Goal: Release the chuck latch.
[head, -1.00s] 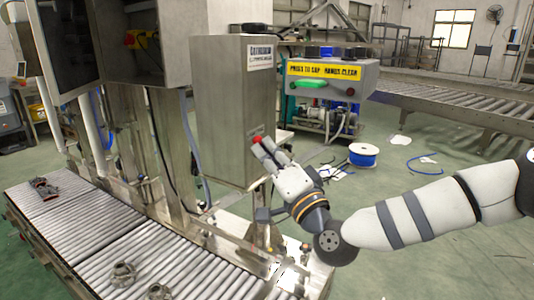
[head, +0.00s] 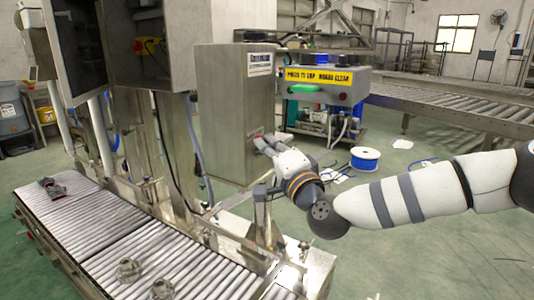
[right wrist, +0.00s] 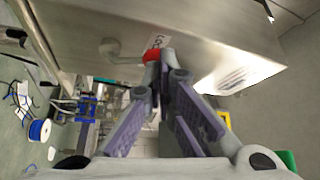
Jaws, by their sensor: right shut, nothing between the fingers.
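The steel cabinet (head: 228,105) stands upright in the middle of the head view, with a label near its top. I cannot tell for sure whether this red part is the chuck latch. My right gripper (head: 261,144) is at the lower right of the cabinet's face. In the right wrist view its fingertips (right wrist: 166,58) are together and empty, right by the red part. Whether they touch it is unclear. My left gripper is not in view.
A roller conveyor (head: 120,230) with several metal parts runs along the lower left. A blue-rimmed spool (head: 365,158) lies on the floor. Open floor is at the right.

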